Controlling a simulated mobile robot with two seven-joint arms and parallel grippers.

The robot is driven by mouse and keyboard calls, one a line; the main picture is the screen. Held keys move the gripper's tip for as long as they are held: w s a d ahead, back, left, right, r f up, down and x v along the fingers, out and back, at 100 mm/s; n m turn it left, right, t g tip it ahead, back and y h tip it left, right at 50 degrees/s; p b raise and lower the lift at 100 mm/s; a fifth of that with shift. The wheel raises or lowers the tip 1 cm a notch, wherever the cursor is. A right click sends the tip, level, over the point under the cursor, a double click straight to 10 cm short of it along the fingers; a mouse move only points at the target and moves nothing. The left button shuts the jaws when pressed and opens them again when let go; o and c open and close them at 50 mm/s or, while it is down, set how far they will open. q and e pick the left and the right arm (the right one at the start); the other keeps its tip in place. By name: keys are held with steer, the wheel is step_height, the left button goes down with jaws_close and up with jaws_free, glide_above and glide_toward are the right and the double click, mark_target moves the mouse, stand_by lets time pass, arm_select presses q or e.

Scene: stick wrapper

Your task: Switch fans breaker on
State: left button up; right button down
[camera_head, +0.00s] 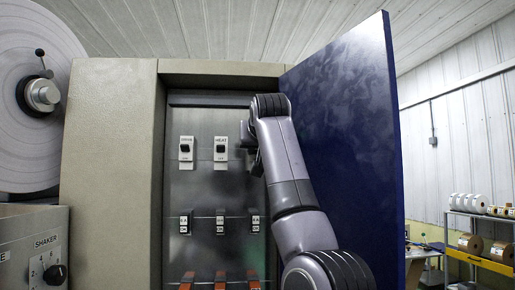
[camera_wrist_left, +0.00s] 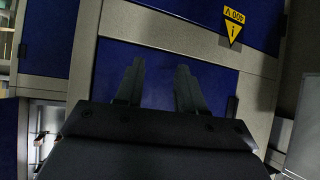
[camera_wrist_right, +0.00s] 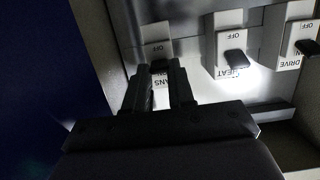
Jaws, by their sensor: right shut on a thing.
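The fans breaker (camera_wrist_right: 157,48) is a white plate with a black lever, seen upside down in the right wrist view. OFF shows at its upper end and part of the FANS label between my fingers. My right gripper (camera_wrist_right: 164,72) is shut on the fans lever (camera_wrist_right: 160,64), which is mostly hidden by the fingertips. In the head view my right gripper (camera_head: 254,155) covers most of this breaker. I cannot tell the lever's on or off position. My left gripper (camera_wrist_left: 160,75) is open and empty, facing a blue panel, and is outside the head view.
The heat breaker (camera_head: 221,160) and drive breaker (camera_head: 186,160) sit to the left in the cabinet. Smaller switches (camera_head: 220,222) and orange parts (camera_head: 221,283) lie below. The open blue door (camera_head: 350,120) stands close right of my right arm.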

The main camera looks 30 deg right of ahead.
steer(key=c, duration=1)
jaws_free()
steer(key=shift+o, duration=0.2)
steer(key=b+v, duration=0.3)
steer(key=v, duration=0.4)
